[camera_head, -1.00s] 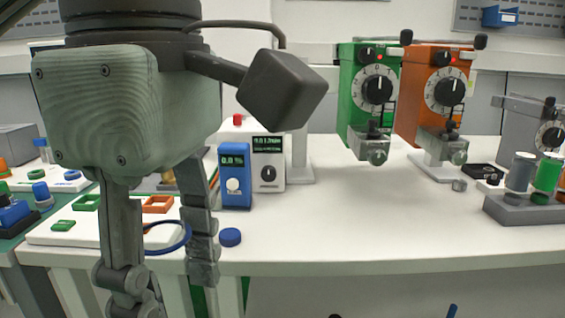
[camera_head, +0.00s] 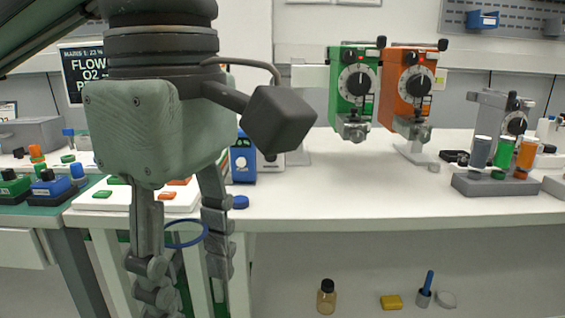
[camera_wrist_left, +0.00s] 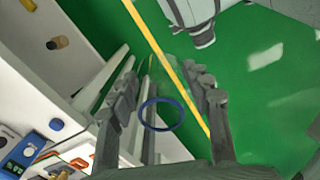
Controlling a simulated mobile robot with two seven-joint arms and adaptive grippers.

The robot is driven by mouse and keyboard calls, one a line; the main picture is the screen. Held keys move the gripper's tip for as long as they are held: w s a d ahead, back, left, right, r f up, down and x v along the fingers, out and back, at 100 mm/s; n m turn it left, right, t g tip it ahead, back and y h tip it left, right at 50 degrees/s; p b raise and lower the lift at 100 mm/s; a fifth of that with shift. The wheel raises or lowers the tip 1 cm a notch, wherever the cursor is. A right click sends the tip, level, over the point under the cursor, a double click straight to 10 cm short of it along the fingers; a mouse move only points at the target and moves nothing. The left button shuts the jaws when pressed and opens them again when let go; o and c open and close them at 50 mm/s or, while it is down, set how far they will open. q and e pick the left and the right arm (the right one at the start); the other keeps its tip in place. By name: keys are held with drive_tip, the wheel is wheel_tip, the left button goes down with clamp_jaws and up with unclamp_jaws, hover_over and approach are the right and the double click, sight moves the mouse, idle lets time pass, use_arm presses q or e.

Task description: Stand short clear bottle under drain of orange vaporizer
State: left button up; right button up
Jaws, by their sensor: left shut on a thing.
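The orange vaporizer (camera_head: 403,83) is mounted above the white bench, right of the green vaporizer (camera_head: 350,88). Its metal drain (camera_head: 420,132) is at its bottom front, with bare bench near it. My left gripper (camera_head: 190,275) is large at the front left, before the bench's front edge, fingers pointing down. It is shut on a see-through thing with a blue ring, which I take for the short clear bottle (camera_head: 186,234); its walls hardly show. In the left wrist view the blue ring (camera_wrist_left: 161,129) lies between the fingers. My right gripper is out of view.
A blue meter (camera_head: 243,165) and a blue cap (camera_head: 240,202) are on the bench near my gripper. A grey rack (camera_head: 500,188) with several vials stands right. A small grey cap (camera_head: 433,168) lies near the vaporizer stand. An amber bottle (camera_head: 326,297) stands below the bench.

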use_arm(q)
drive_tip(key=w+a+f+m, duration=0.3)
drive_tip(key=w+f+m, duration=0.4)
drive_tip(key=w+f, duration=0.5)
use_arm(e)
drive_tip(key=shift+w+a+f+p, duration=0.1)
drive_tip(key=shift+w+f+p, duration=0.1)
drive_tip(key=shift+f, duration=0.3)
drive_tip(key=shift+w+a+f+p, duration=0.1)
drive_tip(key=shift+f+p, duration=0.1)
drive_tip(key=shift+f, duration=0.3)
use_arm(q)
drive_tip(key=w+a+f+m, duration=0.5)
drive_tip(key=a+f+m, duration=0.2)
drive_tip(key=f, duration=0.5)
drive_tip(key=shift+a+f, duration=0.2)
drive_tip(key=shift+a, duration=0.5)
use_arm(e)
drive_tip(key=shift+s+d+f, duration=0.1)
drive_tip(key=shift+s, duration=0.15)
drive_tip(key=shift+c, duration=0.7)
